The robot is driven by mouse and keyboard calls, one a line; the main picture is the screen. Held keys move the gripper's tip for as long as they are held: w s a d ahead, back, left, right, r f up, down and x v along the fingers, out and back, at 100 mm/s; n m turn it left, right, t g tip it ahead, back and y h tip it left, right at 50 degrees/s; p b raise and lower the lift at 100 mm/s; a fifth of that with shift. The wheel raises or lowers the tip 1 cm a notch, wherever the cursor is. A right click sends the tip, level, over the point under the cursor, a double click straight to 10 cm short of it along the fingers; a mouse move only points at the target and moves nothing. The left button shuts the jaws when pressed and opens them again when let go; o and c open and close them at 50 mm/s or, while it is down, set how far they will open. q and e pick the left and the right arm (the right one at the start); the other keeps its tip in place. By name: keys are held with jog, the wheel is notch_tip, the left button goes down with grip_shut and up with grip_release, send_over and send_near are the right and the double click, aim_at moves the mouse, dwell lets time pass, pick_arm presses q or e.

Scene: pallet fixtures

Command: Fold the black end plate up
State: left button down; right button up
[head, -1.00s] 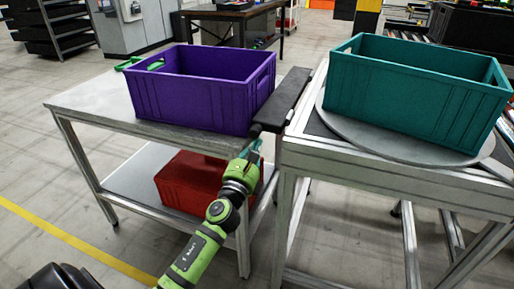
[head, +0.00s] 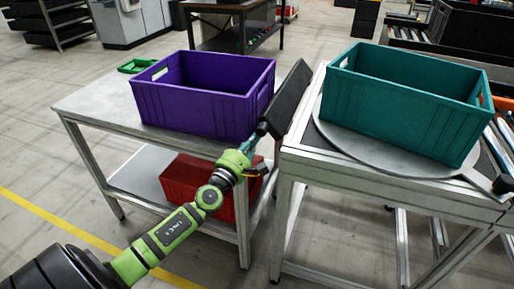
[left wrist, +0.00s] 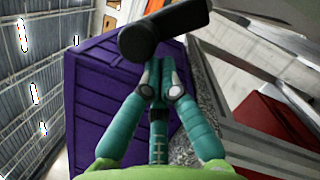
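The black end plate (head: 291,97) stands tilted up between the table with the purple crate and the frame with the teal crate. My left gripper (head: 258,136) is at the plate's near lower end. In the left wrist view, the teal fingers (left wrist: 163,72) are drawn together, with their tips right at a black bar-like part (left wrist: 170,27). They look closed with nothing clearly between them. I cannot tell whether the tips touch the black part. My right gripper is not in view.
The purple crate (head: 196,110) stands on the table (head: 92,100) just left of the plate. The teal crate (head: 395,112) stands on a round grey plate (head: 350,142) to the right. A red crate (head: 200,190) sits on the lower shelf. A narrow gap separates table and frame.

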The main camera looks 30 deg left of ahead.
aim_at(262, 132)
pick_arm(q)
jog(key=r+m+p, duration=0.1)
jog(key=m+p, duration=0.1)
jog(key=p, duration=0.1)
jog(key=d+r+m+h+p, duration=0.1)
jog(key=m+p, duration=0.1)
jog(key=r+m+g+p, duration=0.1)
jog(key=m+p, duration=0.1)
jog(key=p, duration=0.1)
jog(key=shift+w+d+r+m+p, duration=0.2)
jog(key=shift+d+r+m+p, duration=0.1)
jog(key=shift+d+r, duration=0.1)
jog(key=shift+d+m+p, duration=0.35)
jog(key=shift+m+p, duration=0.45)
jog(key=shift+p, duration=0.35)
jog(key=shift+f, duration=0.1)
jog(key=shift+w, duration=0.1)
